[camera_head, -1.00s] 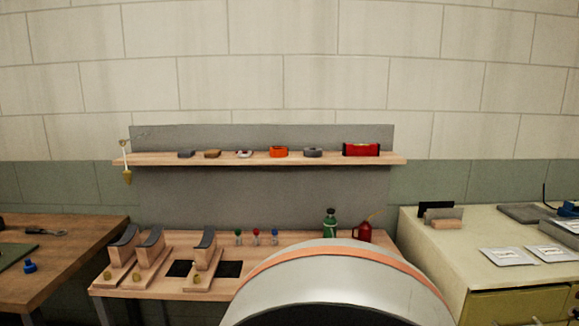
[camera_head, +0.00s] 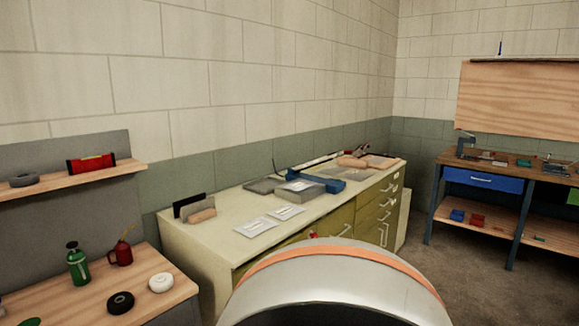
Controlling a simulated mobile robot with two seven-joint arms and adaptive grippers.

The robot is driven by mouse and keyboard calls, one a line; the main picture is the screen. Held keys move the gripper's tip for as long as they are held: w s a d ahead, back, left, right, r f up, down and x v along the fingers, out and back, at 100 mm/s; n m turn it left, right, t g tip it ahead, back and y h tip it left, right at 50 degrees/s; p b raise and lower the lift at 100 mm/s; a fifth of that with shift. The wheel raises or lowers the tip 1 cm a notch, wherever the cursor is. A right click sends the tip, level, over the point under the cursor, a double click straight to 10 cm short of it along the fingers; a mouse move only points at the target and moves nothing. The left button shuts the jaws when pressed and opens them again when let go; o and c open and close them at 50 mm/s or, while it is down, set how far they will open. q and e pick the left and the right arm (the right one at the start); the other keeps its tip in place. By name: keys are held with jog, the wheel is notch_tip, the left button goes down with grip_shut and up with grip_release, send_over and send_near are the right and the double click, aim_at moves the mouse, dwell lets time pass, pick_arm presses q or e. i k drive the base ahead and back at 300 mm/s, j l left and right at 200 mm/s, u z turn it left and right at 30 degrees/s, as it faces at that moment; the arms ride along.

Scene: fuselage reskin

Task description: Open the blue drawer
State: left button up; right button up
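The blue drawer (camera_head: 483,180) is at the right, under the top of a wooden workbench with dark blue legs. Its front looks flush with the bench, so it appears closed. A light bar handle (camera_head: 481,179) runs across its front. Neither of my grippers shows in the head view, so I cannot see their state or how far they are from the drawer.
A silver curved fuselage section (camera_head: 330,270) with an orange band fills the bottom middle. A cream cabinet (camera_head: 225,236) with olive drawers stands along the wall beyond it. Bare floor (camera_head: 425,250) lies in front of the blue-drawer bench. A wooden bench (camera_head: 148,275) is at the lower left.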

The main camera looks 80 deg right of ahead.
aim_at(483, 174)
jog(key=z, duration=3.9)
jog(key=i+z, duration=0.15)
jog(key=i, duration=4.6)
jog(key=i+z, duration=0.15)
jog(key=i, duration=0.45)
jog(key=i+j+z, duration=0.15)
jog(key=i, duration=0.4)
